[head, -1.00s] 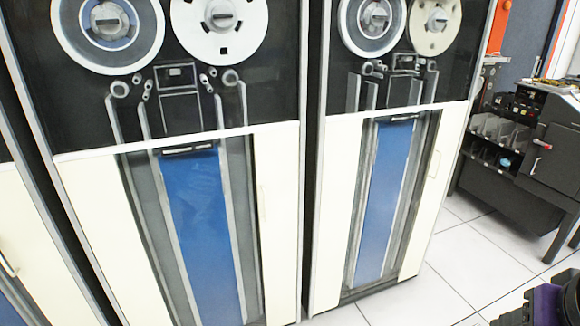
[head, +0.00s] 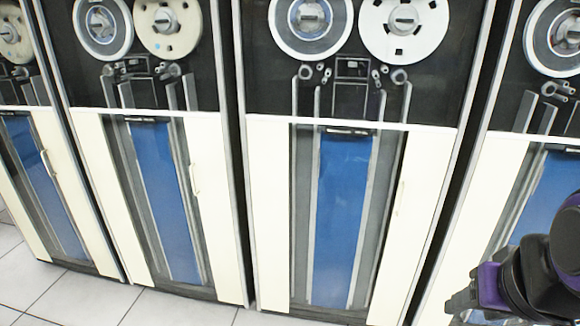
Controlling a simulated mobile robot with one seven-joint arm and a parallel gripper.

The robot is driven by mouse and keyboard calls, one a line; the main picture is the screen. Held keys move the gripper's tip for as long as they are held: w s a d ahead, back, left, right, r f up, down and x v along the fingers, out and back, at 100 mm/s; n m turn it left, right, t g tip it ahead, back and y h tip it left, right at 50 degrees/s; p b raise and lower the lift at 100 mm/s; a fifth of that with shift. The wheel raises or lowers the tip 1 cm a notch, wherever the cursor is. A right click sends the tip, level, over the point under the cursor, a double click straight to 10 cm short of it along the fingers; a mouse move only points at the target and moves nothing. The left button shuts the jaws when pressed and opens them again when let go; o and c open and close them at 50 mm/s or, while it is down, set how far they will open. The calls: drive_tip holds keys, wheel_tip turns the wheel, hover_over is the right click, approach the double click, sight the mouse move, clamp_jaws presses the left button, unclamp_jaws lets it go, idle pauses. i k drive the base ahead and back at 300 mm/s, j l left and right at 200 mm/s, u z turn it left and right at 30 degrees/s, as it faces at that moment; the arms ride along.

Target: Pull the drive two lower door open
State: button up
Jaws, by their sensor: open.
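Several tape drives stand in a row. Each has a lower door with cream sides and a blue centre strip, and all the doors look shut. The central drive's lower door (head: 270,215) has a pale handle (head: 400,197) near its right edge. The drive to its left has a lower door (head: 105,190) with a handle (head: 194,180). The far-left lower door (head: 33,205) also has a handle (head: 46,163). I see no labels telling which is drive two. My gripper (head: 462,302) is at the lower right, open and empty, in front of the right-hand drives.
A further drive (head: 545,110) is cut off at the right edge, partly behind my arm. Tape reels (head: 310,20) fill the upper sections. The pale tiled floor (head: 70,300) is clear at the lower left.

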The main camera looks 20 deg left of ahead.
sight(205, 140)
drive_tip(key=u, duration=1.35)
drive_tip(key=i+u, duration=0.15)
drive_tip(key=u, duration=0.2)
